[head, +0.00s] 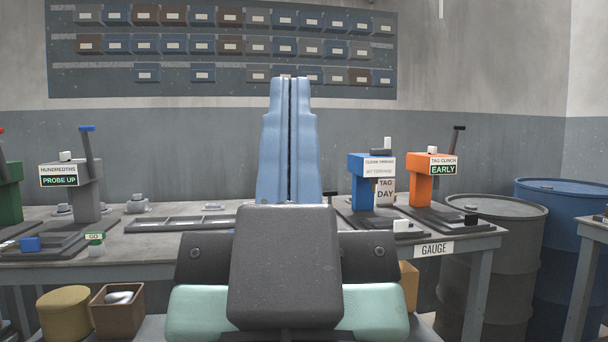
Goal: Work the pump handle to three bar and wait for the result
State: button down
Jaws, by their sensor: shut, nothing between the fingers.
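No pump that I can identify and no bar reading shows in the head view. Several bench devices have levers. A grey device (88,200) marked "HUNDREDTHS" and "PROBE UP" has an upright lever with a blue tip (87,129). An orange device (420,185) marked "TAG CLINCH" and "EARLY" has a dark tilted lever (454,142). A green device (10,195) is cut off at the left edge, with a red tip above it.
The bench (130,262) spans the view, with a "GAUGE" label (433,249) at right. A shallow tray (180,222) lies mid-bench. Grey (490,260) and blue (560,235) drums stand at right. A brown bin (112,318) is low left.

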notch_tip(320, 180, up, 38)
jog(key=p, duration=3.6)
